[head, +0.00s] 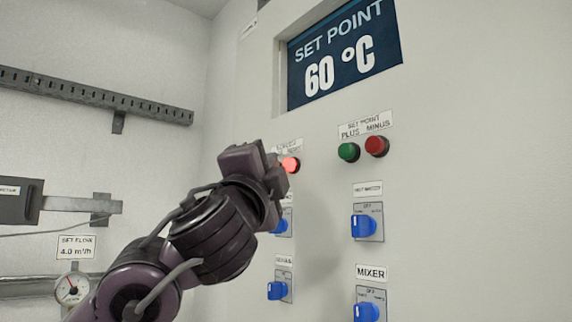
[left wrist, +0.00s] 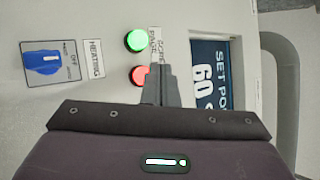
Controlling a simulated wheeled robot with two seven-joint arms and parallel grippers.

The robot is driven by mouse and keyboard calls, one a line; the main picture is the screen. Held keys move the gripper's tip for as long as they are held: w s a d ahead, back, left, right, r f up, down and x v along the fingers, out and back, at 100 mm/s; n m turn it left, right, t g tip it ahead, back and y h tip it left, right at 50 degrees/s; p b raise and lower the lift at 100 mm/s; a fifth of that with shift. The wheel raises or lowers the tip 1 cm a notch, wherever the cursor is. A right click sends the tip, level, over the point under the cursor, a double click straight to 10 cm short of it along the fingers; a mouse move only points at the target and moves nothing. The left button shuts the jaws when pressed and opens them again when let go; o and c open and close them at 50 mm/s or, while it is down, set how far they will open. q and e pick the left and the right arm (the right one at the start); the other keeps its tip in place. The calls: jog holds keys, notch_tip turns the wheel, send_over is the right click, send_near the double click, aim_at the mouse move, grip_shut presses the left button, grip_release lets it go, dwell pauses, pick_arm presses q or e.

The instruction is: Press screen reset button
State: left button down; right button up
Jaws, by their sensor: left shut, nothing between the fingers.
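A control panel shows a lit red button (head: 289,164) under a small label (head: 289,145) that is hard to read. The left wrist view shows the red button (left wrist: 138,76) beside a lit green button (left wrist: 138,40), with a label (left wrist: 157,45) partly covered by the fingers. My left gripper (head: 277,168) is shut and empty, just left of the red button in the head view; it hides the green one there. In the left wrist view its fingertips (left wrist: 154,68) lie just right of the red button. I cannot tell whether they touch the panel. My right gripper is out of view.
The screen (head: 345,55) reads SET POINT 60 °C. Green plus (head: 348,152) and red minus (head: 377,146) buttons sit to the right. Several blue rotary switches (head: 364,226) stick out below. A gauge (head: 72,288) and pipes are at the lower left.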

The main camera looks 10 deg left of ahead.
pick_arm(q)
jog(key=shift+w+d, duration=0.1)
jog(key=shift+w+d+b, duration=0.2)
jog(key=shift+w+b, duration=0.05)
jog(key=shift+b, duration=0.05)
jog(key=shift+w+d, duration=0.25)
jog(key=shift+w, duration=0.05)
dwell(0.8)
jog(key=shift+s+a+b, duration=0.1)
jog(key=shift+b, duration=0.2)
jog(key=shift+s+a, duration=0.4)
jog(key=shift+s, duration=0.1)
